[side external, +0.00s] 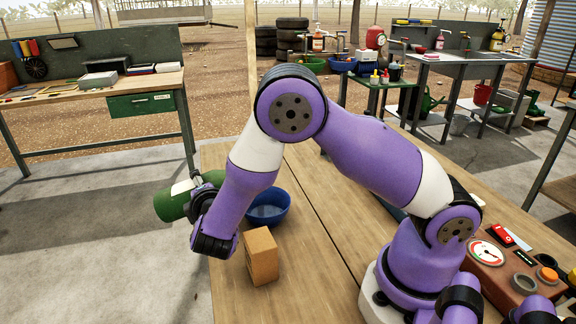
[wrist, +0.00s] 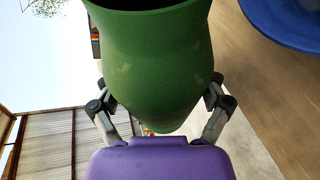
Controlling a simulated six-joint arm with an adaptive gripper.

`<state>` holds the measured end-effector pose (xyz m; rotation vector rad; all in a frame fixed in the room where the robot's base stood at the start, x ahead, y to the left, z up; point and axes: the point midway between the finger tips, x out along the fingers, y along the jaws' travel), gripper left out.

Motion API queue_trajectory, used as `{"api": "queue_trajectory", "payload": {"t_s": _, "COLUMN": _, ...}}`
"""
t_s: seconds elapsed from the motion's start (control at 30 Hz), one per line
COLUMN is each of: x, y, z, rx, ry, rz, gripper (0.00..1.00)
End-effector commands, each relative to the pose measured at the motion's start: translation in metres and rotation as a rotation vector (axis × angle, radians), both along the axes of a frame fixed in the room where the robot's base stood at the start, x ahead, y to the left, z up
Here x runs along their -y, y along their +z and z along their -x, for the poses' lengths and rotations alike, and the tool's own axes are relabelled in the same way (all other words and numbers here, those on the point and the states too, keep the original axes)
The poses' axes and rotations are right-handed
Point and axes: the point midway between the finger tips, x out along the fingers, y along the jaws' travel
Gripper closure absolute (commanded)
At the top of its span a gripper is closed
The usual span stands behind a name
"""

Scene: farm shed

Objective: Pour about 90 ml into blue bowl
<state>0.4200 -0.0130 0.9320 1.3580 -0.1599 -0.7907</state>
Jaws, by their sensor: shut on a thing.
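The blue bowl (side external: 268,208) stands on the wooden table, partly hidden behind my arm in the side view. Its rim also shows at the upper right of the wrist view (wrist: 292,22). A green container (side external: 170,204) with a pale label lies tilted well over, close to horizontal, at the left of the bowl. In the wrist view the green container (wrist: 152,65) fills the middle. My gripper (wrist: 158,88) is shut on it, one finger on each side. No stream of liquid shows. The bowl's contents cannot be made out clearly.
A cardboard-brown box (side external: 262,256) stands on the table just in front of the bowl. A control panel with a dial (side external: 487,252) and an orange button sits at the right. The front middle of the table (side external: 318,285) is clear.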

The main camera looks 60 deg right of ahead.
Motion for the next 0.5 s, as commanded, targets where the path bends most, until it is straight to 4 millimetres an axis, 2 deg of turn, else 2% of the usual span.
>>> {"api": "queue_trajectory", "payload": {"t_s": 0.23, "x": 0.0, "y": 0.01, "z": 0.001, "rx": -0.079, "ry": 0.001, "rz": 0.054, "gripper": 0.73}}
{"api": "queue_trajectory", "payload": {"t_s": 0.5, "x": 0.005, "y": 0.027, "z": 0.009, "rx": -0.325, "ry": 0.004, "rz": 0.216, "gripper": 0.73}}
